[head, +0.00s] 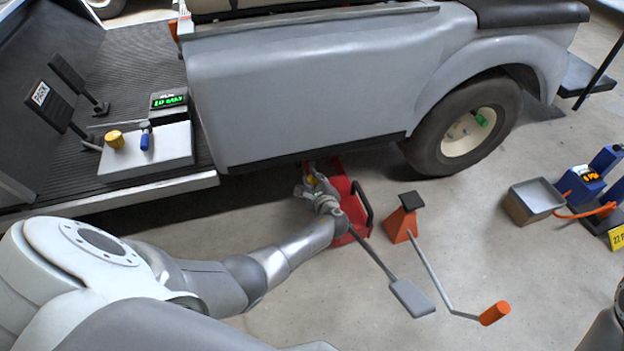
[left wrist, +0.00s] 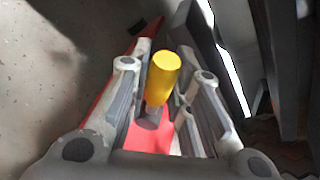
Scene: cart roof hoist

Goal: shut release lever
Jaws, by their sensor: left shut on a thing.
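A red floor jack (head: 343,187) stands on the floor beside the grey cart, with a dark handle and a grey pedal (head: 412,298). A yellow grip on a short metal stem, which looks like the release lever (left wrist: 163,77), rises from the red body in the left wrist view. My left gripper (head: 312,183) is down at the jack near the cart's lower edge. In the left wrist view its two fingers (left wrist: 166,65) stand on either side of the yellow grip and are shut on it. In the head view the gripper hides most of the lever.
The cart's side (head: 310,90) and rear wheel (head: 470,125) are just beyond the jack. An orange stand (head: 402,222) and a crank with an orange grip (head: 494,313) are to its right. A grey bin (head: 533,201) is farther right. Bare floor lies between.

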